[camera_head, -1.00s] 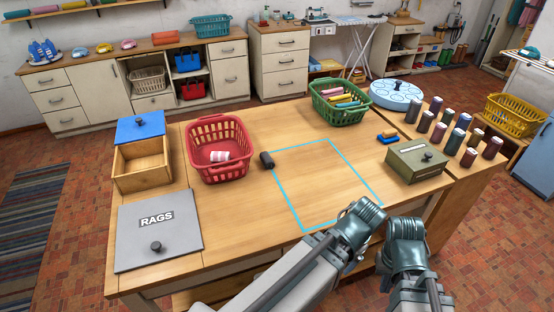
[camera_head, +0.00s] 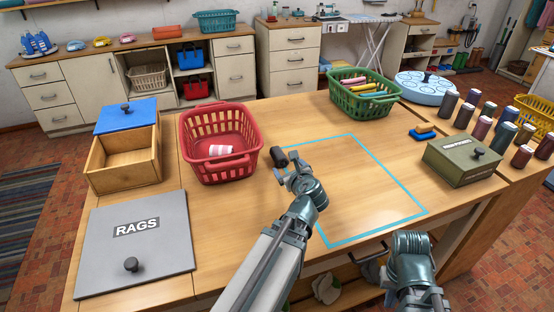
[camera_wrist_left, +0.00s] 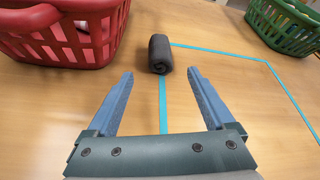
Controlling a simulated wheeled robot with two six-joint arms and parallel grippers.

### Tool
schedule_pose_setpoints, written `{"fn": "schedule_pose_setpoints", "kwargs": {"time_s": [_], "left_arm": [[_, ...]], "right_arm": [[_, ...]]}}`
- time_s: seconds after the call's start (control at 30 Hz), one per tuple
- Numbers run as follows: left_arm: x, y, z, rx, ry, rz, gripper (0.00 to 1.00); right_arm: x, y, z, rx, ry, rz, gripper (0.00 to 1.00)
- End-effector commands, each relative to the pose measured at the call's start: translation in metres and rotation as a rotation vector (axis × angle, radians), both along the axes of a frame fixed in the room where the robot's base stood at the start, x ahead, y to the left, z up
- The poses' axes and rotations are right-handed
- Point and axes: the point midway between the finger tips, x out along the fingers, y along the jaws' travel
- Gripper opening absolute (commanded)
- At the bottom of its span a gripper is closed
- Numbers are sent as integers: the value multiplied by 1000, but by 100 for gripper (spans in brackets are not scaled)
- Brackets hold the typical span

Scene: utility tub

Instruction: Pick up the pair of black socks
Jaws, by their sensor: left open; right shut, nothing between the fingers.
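The pair of black socks (camera_head: 279,159) is a dark roll on the table, at the upper left corner of the blue outline. In the left wrist view the socks (camera_wrist_left: 160,54) lie just beyond my left fingertips, centred between them. My left gripper (camera_wrist_left: 160,76) is open and empty, with its fingers on either side of the line to the roll. In the head view my left gripper (camera_head: 288,172) is close in front of the socks and partly hides them. My right gripper (camera_head: 410,262) is shut and empty by the table's front edge, its fingers mostly hidden.
A red basket (camera_head: 247,160) with a white rolled item stands close left of the socks. A green basket (camera_head: 364,103), a green-grey box (camera_head: 463,163) and several spools are to the right. A wooden box (camera_head: 124,158) and a RAGS lid (camera_head: 137,251) are left. The outlined area is clear.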

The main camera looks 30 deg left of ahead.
Motion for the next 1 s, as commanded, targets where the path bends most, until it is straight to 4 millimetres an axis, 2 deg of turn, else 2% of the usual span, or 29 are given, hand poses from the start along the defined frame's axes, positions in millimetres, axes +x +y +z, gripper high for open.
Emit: {"fn": "schedule_pose_setpoints", "kwargs": {"time_s": [0.43, 0.6, 0.87, 1.0], "left_arm": [[49, 45, -28, -5, -1, 3, 87], [56, 55, -31, -5, 0, 3, 87], [59, 57, -32, -6, -1, 2, 87], [67, 67, -35, -6, -2, 4, 87]], "right_arm": [[0, 0, -27, 0, 0, 0, 0], [0, 0, -31, 0, 0, 0, 0], [0, 0, -31, 0, 0, 0, 0], [0, 0, -34, 0, 0, 0, 0]]}}
